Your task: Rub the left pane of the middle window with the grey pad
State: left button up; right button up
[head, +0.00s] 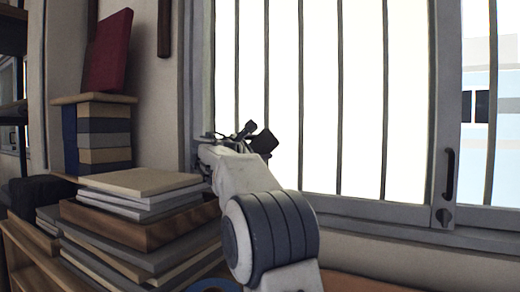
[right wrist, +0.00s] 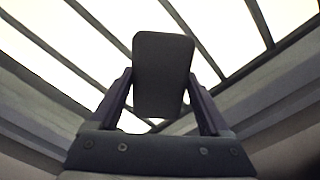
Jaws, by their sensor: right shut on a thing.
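My right gripper (head: 250,136) is raised in front of the lower left part of the bright window pane (head: 335,100). Thin dark upright bars cross the pane. In the right wrist view my right gripper (right wrist: 163,105) has its two fingers shut on the sides of the grey pad (right wrist: 163,75), a dark rounded rectangle. The pad also shows in the head view (head: 264,142) as a small dark block at the gripper's tip. I cannot tell whether it touches the glass. My left gripper is not in view.
Stacked boards and trays (head: 140,205) stand close on the left of my right arm. Behind them a pile of blocks (head: 104,135) carries a red book (head: 109,50). The window frame with a dark handle (head: 449,175) is on the right. A sill (head: 400,212) runs below the pane.

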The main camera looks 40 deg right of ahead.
jog(key=b+v, duration=0.1)
jog(key=v, duration=0.2)
jog(key=shift+s+a, duration=0.1)
jog(key=shift+a, duration=0.15)
jog(key=shift+b+v, duration=0.5)
jog(key=shift+v, duration=0.35)
jog(key=b+v, duration=0.1)
jog(key=v, duration=0.2)
